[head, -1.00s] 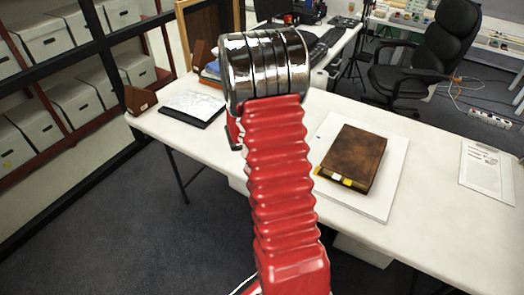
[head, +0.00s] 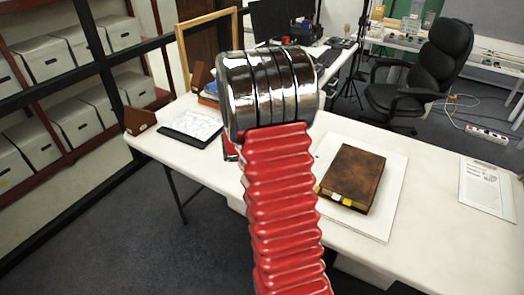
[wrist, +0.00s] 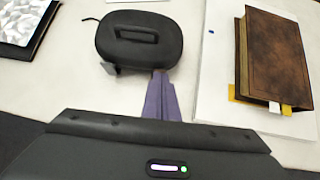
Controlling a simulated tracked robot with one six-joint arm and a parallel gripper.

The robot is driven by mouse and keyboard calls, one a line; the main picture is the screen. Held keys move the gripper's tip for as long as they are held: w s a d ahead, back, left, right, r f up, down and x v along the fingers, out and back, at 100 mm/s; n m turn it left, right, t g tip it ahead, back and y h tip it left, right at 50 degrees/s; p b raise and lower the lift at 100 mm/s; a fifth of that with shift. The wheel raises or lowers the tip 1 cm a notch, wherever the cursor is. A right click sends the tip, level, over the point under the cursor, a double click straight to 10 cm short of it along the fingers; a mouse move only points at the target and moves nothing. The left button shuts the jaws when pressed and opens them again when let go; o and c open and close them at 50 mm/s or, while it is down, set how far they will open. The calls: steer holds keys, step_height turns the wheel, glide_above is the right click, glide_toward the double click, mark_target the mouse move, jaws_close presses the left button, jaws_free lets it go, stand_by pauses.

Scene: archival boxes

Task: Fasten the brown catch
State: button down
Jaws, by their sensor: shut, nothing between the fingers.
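I cannot make out a brown catch in either view. A brown leather-bound book (head: 352,176) lies on a white board (head: 384,212) on the table. It also shows at the right of the wrist view (wrist: 275,58), with yellow and white tabs at its near edge. A black rounded case with a handle (wrist: 140,42) lies on the table in the wrist view. A small grey piece sits at its near left edge. My gripper (wrist: 160,74) is shut and empty, its purple-grey fingers reaching the case's near edge. I cannot tell if they touch. My arm hides this spot in the head view.
A dark folder with a pale sheet (head: 193,128) and a small brown object (head: 139,121) lie on the table's left. A printed sheet (head: 487,186) lies at the right. Shelves of white boxes stand left. A black chair (head: 425,75) stands behind. The right front tabletop is clear.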

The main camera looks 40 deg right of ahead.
step_height(320, 180, up, 6)
steer(key=a, duration=0.1)
steer(key=shift+s+a, duration=0.2)
steer(key=shift+s, duration=0.15)
stand_by(0.5)
steer(key=s+a+m+g+y, duration=0.2)
steer(key=s+a+m, duration=0.75)
steer(key=m, duration=0.45)
steer(key=s+a+r+m+t+y, duration=0.1)
steer(key=s+a+r+m+y, duration=0.1)
steer(key=a, duration=0.7)
steer(key=s+a+r+m+t+y, duration=0.2)
steer(key=s+a+r+m, duration=0.1)
steer(key=a+r, duration=0.4)
steer(key=s+a+r+m+t+y, duration=0.1)
steer(key=s+a+r, duration=0.3)
steer(key=a, duration=0.7)
steer(key=shift+a+r+m+t+y, duration=0.4)
steer(key=shift+r+m+y, duration=0.25)
steer(key=shift+m, duration=0.25)
